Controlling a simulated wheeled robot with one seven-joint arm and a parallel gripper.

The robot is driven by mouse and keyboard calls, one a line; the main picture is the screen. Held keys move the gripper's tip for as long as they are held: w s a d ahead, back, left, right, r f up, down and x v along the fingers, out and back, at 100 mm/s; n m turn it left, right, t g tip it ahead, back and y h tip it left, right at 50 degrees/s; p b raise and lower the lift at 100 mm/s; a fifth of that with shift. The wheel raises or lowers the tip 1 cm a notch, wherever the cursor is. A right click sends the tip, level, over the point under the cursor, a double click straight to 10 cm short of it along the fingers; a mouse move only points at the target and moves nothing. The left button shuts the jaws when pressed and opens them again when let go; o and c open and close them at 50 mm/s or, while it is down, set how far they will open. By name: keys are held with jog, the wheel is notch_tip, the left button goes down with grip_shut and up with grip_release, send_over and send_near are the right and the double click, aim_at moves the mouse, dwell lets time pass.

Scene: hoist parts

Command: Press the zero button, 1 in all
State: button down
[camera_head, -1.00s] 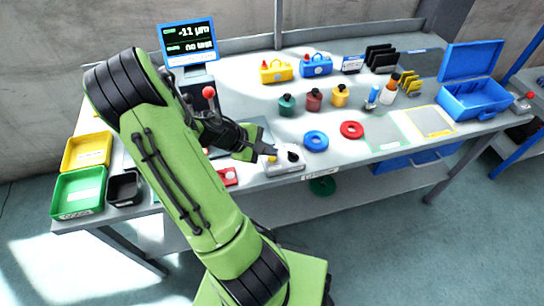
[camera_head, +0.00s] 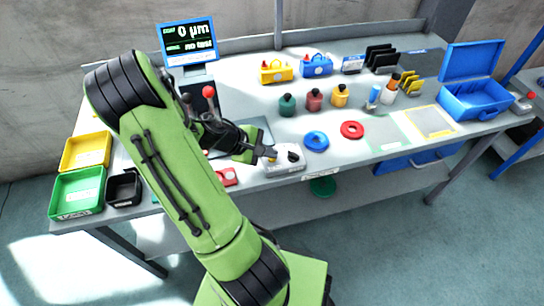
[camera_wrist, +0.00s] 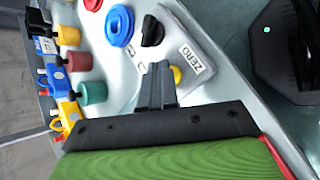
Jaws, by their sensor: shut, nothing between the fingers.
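The zero button is a small yellow button (camera_wrist: 177,75) on a grey box (camera_head: 288,165) at the table's front edge. In the wrist view the box (camera_wrist: 175,40) carries a label reading ZERO and a black knob (camera_wrist: 152,31). My gripper (camera_head: 270,152) is shut and empty, with its tips at the button end of the box. In the wrist view the fingertips (camera_wrist: 160,68) are right beside the yellow button and partly cover it. I cannot tell whether they touch it. The display (camera_head: 189,39) at the back reads 0 µm.
A red-knobbed lever (camera_head: 208,91) stands close behind my gripper. A blue ring (camera_head: 315,141) and a red ring (camera_head: 352,130) lie right of the box. A small red block (camera_head: 226,176) lies left of it. Green and red weights (camera_head: 287,105) stand farther back.

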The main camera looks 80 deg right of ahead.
aim_at(269, 160)
dwell(0.4)
jog(key=shift+r+p, duration=0.8)
jog(key=shift+p, duration=0.05)
jog(key=shift+r, duration=0.1)
notch_tip(269, 160, up, 5)
jog(key=p, duration=0.4)
jog(key=shift+p, duration=0.35)
